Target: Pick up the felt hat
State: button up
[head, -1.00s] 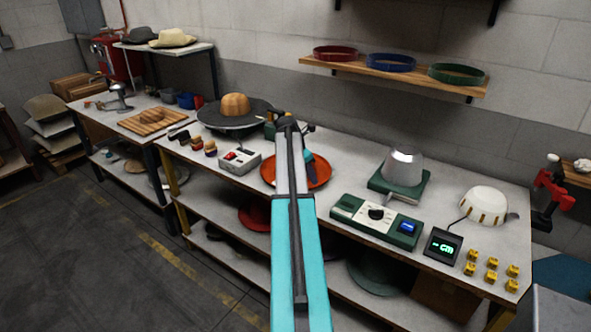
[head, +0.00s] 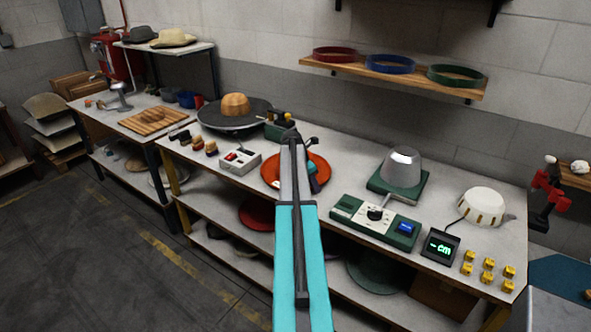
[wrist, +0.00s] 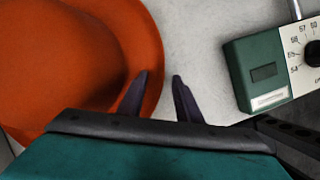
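The orange-red felt hat (head: 322,168) lies on the workbench, partly hidden behind my arm in the head view. In the wrist view the hat (wrist: 70,60) fills the left side, with its rounded crown and brim showing. My gripper (wrist: 160,88) is open at the brim's right edge. One finger overlaps the brim in the picture and the other is over the pale benchtop, with the brim's edge between them. I cannot tell whether either finger touches the hat. In the head view my gripper (head: 313,180) is small and partly hidden at the hat's right side.
A green control box (head: 376,220) with a dial stands right of the hat. A grey metal form (head: 402,165) on a green base is behind it. A white box with a red switch (head: 240,161) stands left. Some bare benchtop lies between hat and control box.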

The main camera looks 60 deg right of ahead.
dwell(0.3)
grip_shut()
jog(key=shift+r, duration=0.1)
notch_tip(320, 180, up, 10)
jog(key=b, duration=0.3)
dwell(0.6)
jog(key=shift+s, duration=0.15)
dwell(1.0)
